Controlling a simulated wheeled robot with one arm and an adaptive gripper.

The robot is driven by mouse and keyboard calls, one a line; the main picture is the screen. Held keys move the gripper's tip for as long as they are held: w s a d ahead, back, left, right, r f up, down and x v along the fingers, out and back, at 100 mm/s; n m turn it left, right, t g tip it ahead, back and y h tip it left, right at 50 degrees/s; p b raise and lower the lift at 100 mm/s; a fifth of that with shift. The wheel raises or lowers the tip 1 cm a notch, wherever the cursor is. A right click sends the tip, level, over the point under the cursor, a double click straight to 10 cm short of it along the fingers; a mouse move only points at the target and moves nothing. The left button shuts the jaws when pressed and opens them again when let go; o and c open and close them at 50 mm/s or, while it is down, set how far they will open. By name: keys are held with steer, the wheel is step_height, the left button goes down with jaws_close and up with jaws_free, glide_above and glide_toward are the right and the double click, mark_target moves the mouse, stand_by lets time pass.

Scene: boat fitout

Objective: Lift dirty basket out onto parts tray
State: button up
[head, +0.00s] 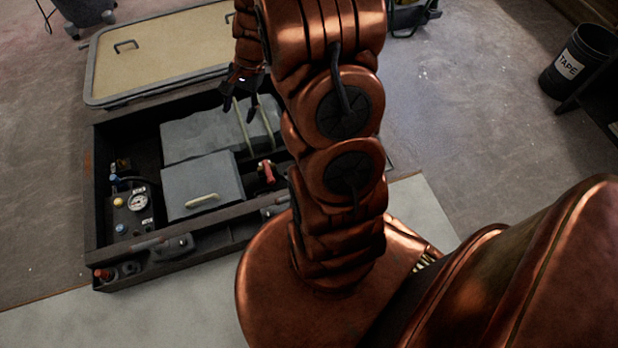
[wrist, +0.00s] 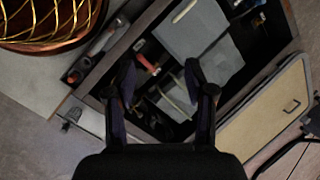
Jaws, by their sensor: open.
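A dark open box (head: 135,262) stands on the floor, with two grey panels (head: 203,180) inside it. Two long cream bars (head: 242,128) cross the far panel's right end, possibly handles of a basket. I cannot make out a dirty basket clearly. A beige, grey-rimmed flat piece (head: 165,50) lies behind the box; I cannot tell whether it is the parts tray or a lid. My gripper (head: 240,106) is open and empty above the box's far right part. In the wrist view, a cream bar (wrist: 176,106) shows between the fingers (wrist: 160,70), below them.
A red-handled valve (head: 267,172) is near the box's middle right. A gauge (head: 138,202) and fittings fill its left end. A black tape bin (head: 577,62) stands far right. My arm hides the box's right end.

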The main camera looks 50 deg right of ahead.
steer(key=d+f+m+t+b, duration=0.1)
steer(key=d+f+m+b, duration=0.4)
steer(key=f, duration=0.6)
steer(key=d+f+m+b, duration=0.25)
steer(key=d+f, duration=0.45)
steer(key=f, duration=0.4)
steer(key=d+f+m+t+b, duration=0.15)
steer(key=d+f+b, duration=0.4)
steer(key=f, duration=0.55)
steer(key=shift+s+d+f+m+h+b, duration=0.25)
steer(key=shift+s+d+f+m+b, duration=0.65)
steer(key=shift+f, duration=2.1)
steer(key=shift+s+d+f+m+h+b, duration=0.3)
steer(key=shift+s+d+f+m+b, duration=0.7)
steer(key=shift+f, duration=2.05)
steer(key=shift+s+d+f+m+h+b, duration=0.25)
steer(key=shift+s+d+f+m+b, duration=0.55)
steer(key=shift+f, duration=2.2)
steer(key=shift+w+f+b, duration=0.35)
steer(key=shift+w+f, duration=0.05)
steer(key=shift+f, duration=0.3)
steer(key=shift+w+f+b, duration=0.3)
steer(key=shift+w+f, duration=0.15)
steer(key=shift+f, duration=0.3)
steer(key=shift+w+f+b, duration=0.35)
steer(key=shift+w+f, duration=0.05)
steer(key=shift+f, duration=0.3)
steer(key=shift+c, duration=0.4)
jaws_close()
